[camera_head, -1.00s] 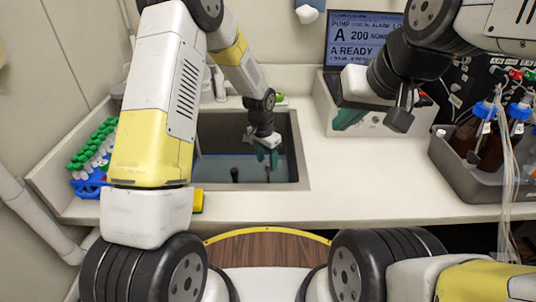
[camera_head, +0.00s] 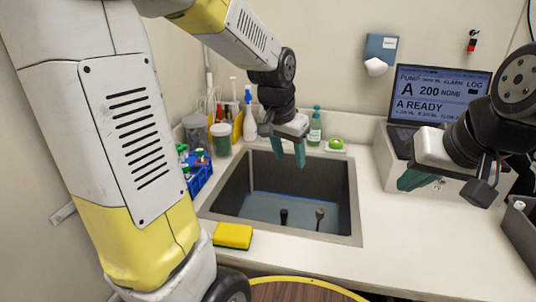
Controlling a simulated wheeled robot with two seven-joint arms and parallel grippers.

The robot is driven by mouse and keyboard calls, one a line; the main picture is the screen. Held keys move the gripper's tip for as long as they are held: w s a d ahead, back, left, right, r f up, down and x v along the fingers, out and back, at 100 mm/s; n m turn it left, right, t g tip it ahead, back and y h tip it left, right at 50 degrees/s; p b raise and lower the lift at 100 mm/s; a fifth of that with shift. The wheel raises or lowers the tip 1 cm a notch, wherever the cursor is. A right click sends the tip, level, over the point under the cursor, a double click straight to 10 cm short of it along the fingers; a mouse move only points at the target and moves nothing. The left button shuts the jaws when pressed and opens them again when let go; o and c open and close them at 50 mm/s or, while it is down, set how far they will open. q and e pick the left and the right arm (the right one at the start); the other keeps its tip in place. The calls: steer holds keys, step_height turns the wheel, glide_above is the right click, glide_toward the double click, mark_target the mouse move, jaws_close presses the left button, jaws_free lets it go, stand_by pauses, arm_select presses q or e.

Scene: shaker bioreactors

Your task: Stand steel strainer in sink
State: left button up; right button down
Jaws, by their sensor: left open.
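The grey sink (camera_head: 349,200) is set into the white counter, with a blue-grey floor. Two small upright pieces stand inside near its front: a black one (camera_head: 284,217) and a greyer, metallic one with a round top (camera_head: 320,217). The grey one may be the steel strainer, but it is too small to be sure. My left gripper (camera_head: 288,152) points down over the back part of the sink, its teal fingers apart and empty, clear of both pieces. My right gripper (camera_head: 412,180) is at the right, in front of the display unit; its finger gap is hidden.
A yellow sponge (camera_head: 232,236) lies at the sink's front left corner. A blue tube rack (camera_head: 200,176), jars and bottles (camera_head: 249,117) crowd the left and back left. A green bottle (camera_head: 315,127) stands behind the sink. The counter right of the sink is clear.

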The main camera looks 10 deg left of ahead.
arm_select(q)
steer(key=s+a+r+n+t, duration=0.1)
steer(key=s+a+r+n, duration=0.1)
steer(key=s, duration=0.5)
steer(key=s+a+r+n+t, duration=0.1)
steer(key=s+a+r+n, duration=0.1)
steer(key=s+r, duration=0.3)
steer(key=s, duration=0.3)
steer(key=shift+s+a+t+h, duration=0.25)
steer(key=shift+t+h, duration=0.05)
steer(key=shift+h, duration=0.1)
